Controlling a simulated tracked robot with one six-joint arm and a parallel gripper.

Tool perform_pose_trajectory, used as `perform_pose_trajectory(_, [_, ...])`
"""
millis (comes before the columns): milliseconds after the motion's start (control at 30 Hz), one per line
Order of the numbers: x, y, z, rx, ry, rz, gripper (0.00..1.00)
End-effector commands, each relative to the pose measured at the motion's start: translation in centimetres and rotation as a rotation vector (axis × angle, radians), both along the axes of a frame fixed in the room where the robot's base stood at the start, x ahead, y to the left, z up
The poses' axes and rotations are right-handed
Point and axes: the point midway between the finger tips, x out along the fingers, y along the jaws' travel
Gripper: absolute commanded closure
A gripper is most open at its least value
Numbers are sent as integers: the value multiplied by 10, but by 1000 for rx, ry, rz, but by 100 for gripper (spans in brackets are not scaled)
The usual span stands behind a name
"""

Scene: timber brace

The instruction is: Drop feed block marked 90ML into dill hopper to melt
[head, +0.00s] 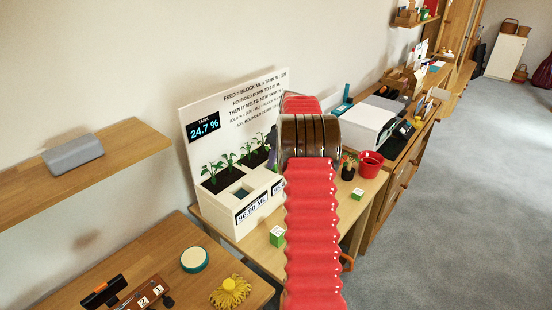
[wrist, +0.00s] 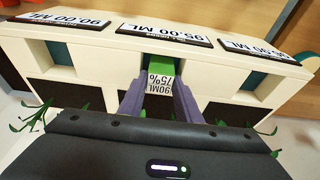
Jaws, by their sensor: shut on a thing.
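In the wrist view my gripper (wrist: 160,88) is shut on a green block (wrist: 160,78) whose white face reads 90ML and 75%, upside down. The block is at the middle opening of the cream hopper unit (wrist: 100,60), behind the plate reading 95.00 ML (wrist: 165,34); how deep it sits cannot be told. The other plates read 90.00 ML (wrist: 62,19) and 96.90 ML (wrist: 268,51). In the head view the unit (head: 240,222) shows on the bench, but my arm hides the gripper and block. No dill name is legible.
The sign board behind has a tank display (head: 204,127) reading 24.7 %. Green plants (head: 235,158) stand along the unit's back. Loose green blocks lie on the bench, one near the unit (head: 277,237) and another further right (head: 357,194), near a red pot (head: 370,164).

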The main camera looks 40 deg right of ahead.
Motion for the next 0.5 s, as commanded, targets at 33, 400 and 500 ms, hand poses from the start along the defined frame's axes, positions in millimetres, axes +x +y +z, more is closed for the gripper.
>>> perform_pose_trajectory(33, [0, 0, 0, 0, 0, 0, 93])
perform_pose_trajectory(400, [0, 0, 0, 0, 0, 0, 47])
perform_pose_trajectory(500, [0, 0, 0, 0, 0, -1, 47])
